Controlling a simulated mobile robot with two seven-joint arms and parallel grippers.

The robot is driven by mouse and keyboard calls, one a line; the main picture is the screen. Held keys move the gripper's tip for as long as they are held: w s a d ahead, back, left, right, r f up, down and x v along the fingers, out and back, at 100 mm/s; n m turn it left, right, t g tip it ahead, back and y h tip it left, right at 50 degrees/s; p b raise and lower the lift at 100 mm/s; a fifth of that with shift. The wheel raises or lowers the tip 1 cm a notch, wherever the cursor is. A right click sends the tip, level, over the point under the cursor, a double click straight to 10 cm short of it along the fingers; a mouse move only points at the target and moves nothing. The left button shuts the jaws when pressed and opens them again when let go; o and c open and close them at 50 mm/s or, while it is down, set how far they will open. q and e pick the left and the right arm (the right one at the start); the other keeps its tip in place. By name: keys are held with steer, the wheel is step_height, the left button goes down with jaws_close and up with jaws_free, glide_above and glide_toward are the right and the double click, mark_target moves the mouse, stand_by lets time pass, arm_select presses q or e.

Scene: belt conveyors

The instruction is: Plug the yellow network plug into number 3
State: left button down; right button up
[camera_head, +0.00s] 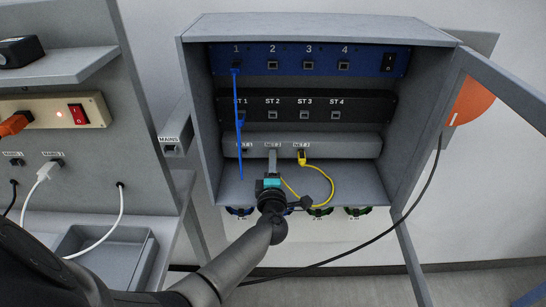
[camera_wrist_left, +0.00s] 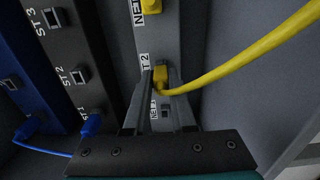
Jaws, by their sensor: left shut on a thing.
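The yellow plug (camera_wrist_left: 161,76) sits between the fingers of my left gripper (camera_head: 272,153), at the socket labelled NET 2. I cannot tell whether it is seated there. My left gripper, also in the left wrist view (camera_wrist_left: 160,88), is shut on this plug. In the head view the fingers hide the plug. Its yellow cable (camera_head: 331,185) loops right to another yellow plug (camera_head: 302,155) in NET 3. On the blue panel (camera_head: 290,50), socket 3 (camera_head: 308,66) is empty. ST 3 (camera_head: 304,115) on the black panel is also empty. My right gripper is not in view.
A blue cable (camera_head: 238,95) runs from socket 1 past ST 1. The grey cabinet's open door (camera_head: 500,90) stands at the right. A black cable (camera_head: 424,185) hangs there. At the left are a power strip (camera_head: 50,112) and a grey tray (camera_head: 105,250).

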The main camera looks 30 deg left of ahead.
arm_select(q)
steer(key=shift+s+d+f, duration=0.1)
steer(key=shift+s, duration=0.05)
steer(key=shift+p+v, duration=1.05)
steer(key=shift+v, duration=1.3)
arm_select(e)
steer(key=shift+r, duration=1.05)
